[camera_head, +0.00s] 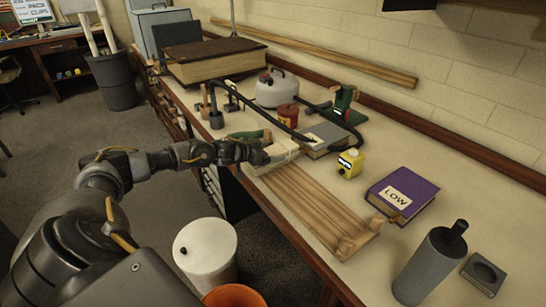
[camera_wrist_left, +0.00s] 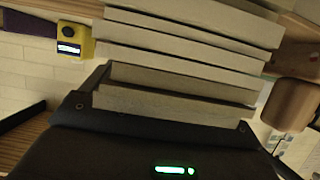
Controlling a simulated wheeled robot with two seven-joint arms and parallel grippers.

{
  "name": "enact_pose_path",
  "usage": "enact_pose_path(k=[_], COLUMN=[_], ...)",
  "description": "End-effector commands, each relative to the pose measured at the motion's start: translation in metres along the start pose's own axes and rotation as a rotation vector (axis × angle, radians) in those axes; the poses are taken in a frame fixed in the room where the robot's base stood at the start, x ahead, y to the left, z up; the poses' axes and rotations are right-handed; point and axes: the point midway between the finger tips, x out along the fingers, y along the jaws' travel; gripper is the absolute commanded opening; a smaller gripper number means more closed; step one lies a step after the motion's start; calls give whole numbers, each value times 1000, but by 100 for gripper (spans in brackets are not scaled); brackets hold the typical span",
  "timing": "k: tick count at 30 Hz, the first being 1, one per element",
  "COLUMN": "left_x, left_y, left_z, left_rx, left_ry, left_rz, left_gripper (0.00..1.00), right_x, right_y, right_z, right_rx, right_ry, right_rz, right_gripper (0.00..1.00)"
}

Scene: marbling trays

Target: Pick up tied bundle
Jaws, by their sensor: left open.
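A pale cream bundle of flat pieces (camera_head: 284,146) lies on the bench beside the ribbed wooden rack. My left gripper (camera_head: 266,154) is right at its near left side, open. In the left wrist view the stacked pale slabs (camera_wrist_left: 185,50) fill the space directly in front of the dark gripper body. I cannot tell whether the fingers touch them, and I see no tie clearly. My right gripper is not in view.
The wooden rack (camera_head: 308,206) lies just right of the bundle. A yellow block (camera_head: 350,164), purple book (camera_head: 402,194), grey bottle (camera_head: 430,266) and red tin (camera_head: 288,115) stand around. A black hose (camera_head: 290,126) runs close behind. A white bin (camera_head: 207,250) stands below the bench edge.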

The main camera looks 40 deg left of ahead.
Motion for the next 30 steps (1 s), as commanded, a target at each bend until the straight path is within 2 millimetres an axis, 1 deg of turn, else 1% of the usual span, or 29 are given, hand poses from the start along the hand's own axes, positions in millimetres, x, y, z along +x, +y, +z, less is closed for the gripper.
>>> enact_pose_path(k=[7, 21, 30], left_x=[2, 2, 0], left_y=[0, 0, 0], left_z=[0, 0, -4], left_rx=[1, 1, 1], left_ry=[0, 0, 5], left_rz=[0, 0, -1], left_gripper=[87, 26, 26], right_x=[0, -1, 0], right_y=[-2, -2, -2], right_z=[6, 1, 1], right_rx=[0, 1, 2], right_ry=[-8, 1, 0], right_rz=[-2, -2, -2], right_gripper=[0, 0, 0])
